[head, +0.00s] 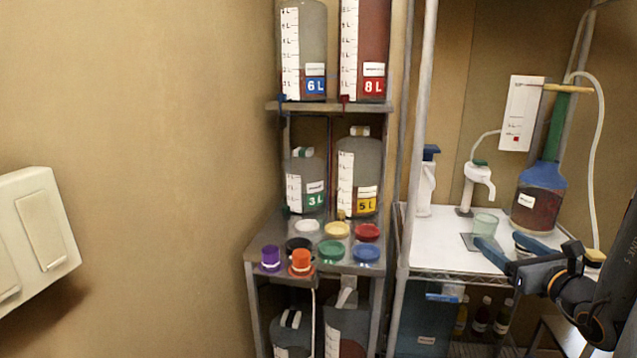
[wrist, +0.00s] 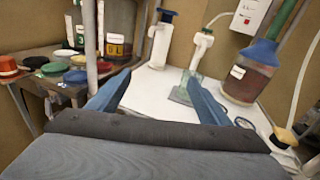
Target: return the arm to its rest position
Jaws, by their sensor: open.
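My gripper (head: 508,253) is at the right of the head view, over the front of the white shelf (head: 425,256). Its two blue fingers stand apart, and in the wrist view the gripper (wrist: 160,92) shows nothing held between them. A clear greenish cup (head: 485,224) stands on the shelf behind the fingers. In the wrist view the cup (wrist: 186,88) shows partly behind the right finger. The rest position itself is not marked in these views.
A dark-red bottle with a blue shoulder (head: 537,208) and a white pump (head: 477,187) stand on the shelf. A spray-type bottle (head: 426,182) is near the post (head: 417,120). Coloured lids (head: 331,250) lie on the left rack. Open wall space is at left.

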